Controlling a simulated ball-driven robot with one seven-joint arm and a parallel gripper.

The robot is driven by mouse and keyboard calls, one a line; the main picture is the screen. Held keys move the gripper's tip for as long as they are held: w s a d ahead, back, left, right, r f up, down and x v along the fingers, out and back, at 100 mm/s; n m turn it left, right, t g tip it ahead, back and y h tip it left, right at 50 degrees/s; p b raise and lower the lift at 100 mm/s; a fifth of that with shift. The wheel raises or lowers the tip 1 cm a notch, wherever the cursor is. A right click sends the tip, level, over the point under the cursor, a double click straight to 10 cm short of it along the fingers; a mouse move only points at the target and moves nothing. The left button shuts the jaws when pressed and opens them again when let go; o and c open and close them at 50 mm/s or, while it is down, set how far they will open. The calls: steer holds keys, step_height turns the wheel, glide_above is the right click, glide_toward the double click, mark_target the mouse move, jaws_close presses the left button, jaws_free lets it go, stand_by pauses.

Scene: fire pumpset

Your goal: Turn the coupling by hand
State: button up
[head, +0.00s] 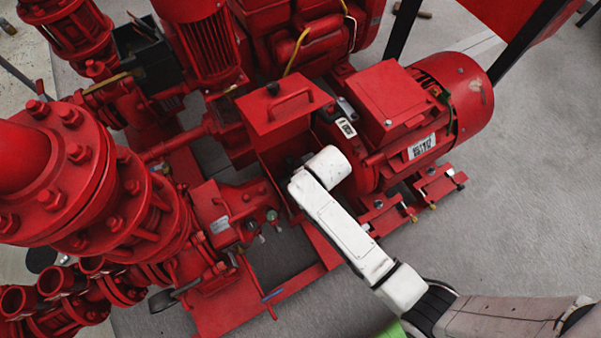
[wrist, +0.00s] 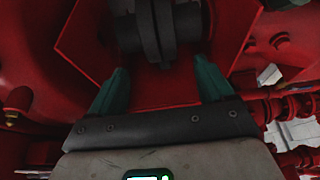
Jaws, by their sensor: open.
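The coupling (wrist: 157,28) is a dark, ribbed round part at the top middle of the wrist view, inside a red housing. My gripper (wrist: 161,82) has two teal fingers spread wide, one on each side of and below the coupling in the picture. The gap between them is empty, and the coupling lies ahead of the fingertips. I see no contact. In the head view my white arm reaches to the gap between the red motor (head: 395,105) and the red pump (head: 225,215). It hides my fingers and most of the coupling there.
A red guard box with a handle (head: 283,103) stands right behind my wrist. The motor is close on the right, and large flanged pipes (head: 75,190) fill the left. Red base rails (head: 290,285) run below. Grey floor (head: 530,200) is clear at the right.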

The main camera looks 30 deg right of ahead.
steer(key=b+x, duration=0.2)
steer(key=x, duration=0.6)
steer(key=shift+c, duration=0.4)
steer(key=c, duration=1)
steer(key=shift+o, duration=0.2)
